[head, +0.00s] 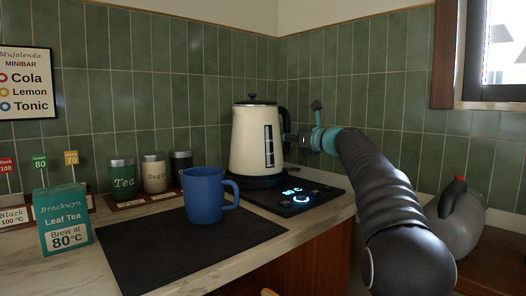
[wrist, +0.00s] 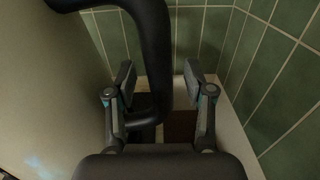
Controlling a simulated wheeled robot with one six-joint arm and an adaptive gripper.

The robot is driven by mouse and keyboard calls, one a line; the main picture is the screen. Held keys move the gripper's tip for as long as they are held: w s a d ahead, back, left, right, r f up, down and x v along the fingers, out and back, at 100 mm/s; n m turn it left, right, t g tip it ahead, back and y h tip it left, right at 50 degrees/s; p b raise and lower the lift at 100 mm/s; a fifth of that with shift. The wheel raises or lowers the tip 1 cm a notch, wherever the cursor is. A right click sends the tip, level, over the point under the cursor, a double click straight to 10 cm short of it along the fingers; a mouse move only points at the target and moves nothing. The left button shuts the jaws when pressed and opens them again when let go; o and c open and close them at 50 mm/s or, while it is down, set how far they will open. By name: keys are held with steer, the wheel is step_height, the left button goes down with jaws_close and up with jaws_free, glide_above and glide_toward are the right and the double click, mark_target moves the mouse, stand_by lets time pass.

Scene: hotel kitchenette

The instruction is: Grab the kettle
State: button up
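The cream kettle (head: 256,142) with a black lid stands upright on its black base with a lit panel (head: 297,197) at the back of the counter. Its black handle is on the right side, partly hidden by my gripper in the head view. My gripper (head: 296,138) is at the handle's height. In the wrist view the black handle (wrist: 155,62) runs down between the two spread fingers of my gripper (wrist: 159,82). A gap shows on the right side of the handle, and the fingers are not closed on it. The kettle's body (wrist: 45,90) fills the left.
A blue mug (head: 204,196) stands on a dark mat (head: 150,262) in front of the kettle. Tea and sugar canisters (head: 154,173) and a Leaf Tea box (head: 65,222) are to the left. A grey jug (head: 456,222) is at right. Green tiled walls (head: 215,60) are close behind.

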jaws_close()
steer(key=shift+r, duration=0.2)
steer(key=shift+r, duration=0.15)
